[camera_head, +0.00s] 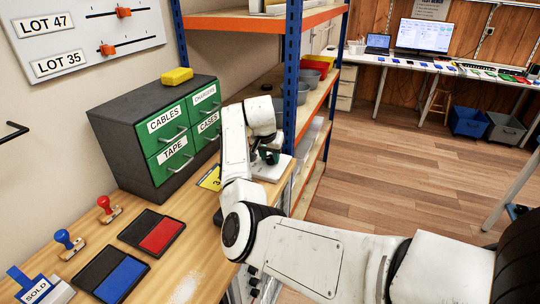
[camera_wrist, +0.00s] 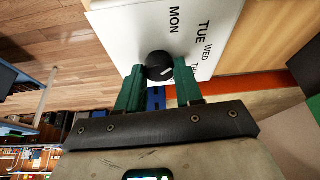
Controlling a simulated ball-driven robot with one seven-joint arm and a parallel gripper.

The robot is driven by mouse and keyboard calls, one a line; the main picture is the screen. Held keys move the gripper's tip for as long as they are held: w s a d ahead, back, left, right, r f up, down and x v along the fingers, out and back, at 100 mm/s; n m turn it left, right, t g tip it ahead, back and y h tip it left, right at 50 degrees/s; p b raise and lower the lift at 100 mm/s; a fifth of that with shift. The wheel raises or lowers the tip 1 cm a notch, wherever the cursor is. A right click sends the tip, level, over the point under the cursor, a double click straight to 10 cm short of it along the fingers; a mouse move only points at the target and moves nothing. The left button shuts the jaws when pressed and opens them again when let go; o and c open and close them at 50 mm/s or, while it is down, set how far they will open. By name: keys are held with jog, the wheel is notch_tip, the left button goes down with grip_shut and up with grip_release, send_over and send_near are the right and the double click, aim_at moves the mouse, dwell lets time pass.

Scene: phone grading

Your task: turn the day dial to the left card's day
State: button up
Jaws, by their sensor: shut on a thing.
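The day dial is a black round knob (camera_wrist: 158,64) on a white panel (camera_wrist: 112,22) printed with MON, TUE, WED and a partly cut-off TH. My gripper (camera_wrist: 160,74) has its green fingers shut on the knob, one on each side. A small white mark shows on the knob, but the day it points to is hard to tell. In the head view my gripper (camera_head: 268,156) is over the white panel (camera_head: 276,174) at the bench's far end, and the knob is hidden. A yellow card (camera_head: 209,179) marked 3 lies left of my arm, partly hidden; I cannot tell whether it is the left card.
A dark cabinet with green drawers (camera_head: 120,124) stands left of the panel, with a yellow block (camera_head: 176,76) on top. Red (camera_head: 160,234) and blue (camera_head: 122,278) ink pads and stamps lie nearer on the bench. A blue-post shelf (camera_head: 291,80) rises close behind my gripper.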

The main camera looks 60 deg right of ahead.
jog(key=shift+c, duration=1.2)
jog(key=shift+m, duration=0.3)
jog(key=m+g+b, duration=0.1)
jog(key=m+b, duration=0.1)
jog(key=shift+w+f+m, duration=0.1)
jog(key=shift+w+m, duration=0.05)
jog(key=shift+m, duration=0.25)
jog(key=m+g+b, duration=0.1)
jog(key=m+b, duration=0.1)
jog(key=m, duration=0.1)
jog(key=shift+w+d+m+g, duration=0.1)
jog(key=shift+m+g, duration=0.2)
jog(key=m+g+y+b, duration=0.1)
jog(key=m+b, duration=0.3)
jog(key=shift+w+d+m, duration=0.1)
jog(key=shift+m, duration=0.2)
jog(key=shift+m+g+y+b, duration=0.6)
jog(key=shift+m+y+b, duration=0.2)
jog(key=shift+m+b, duration=1)
jog(key=shift+w+m, duration=0.1)
jog(key=shift+m, duration=0.3)
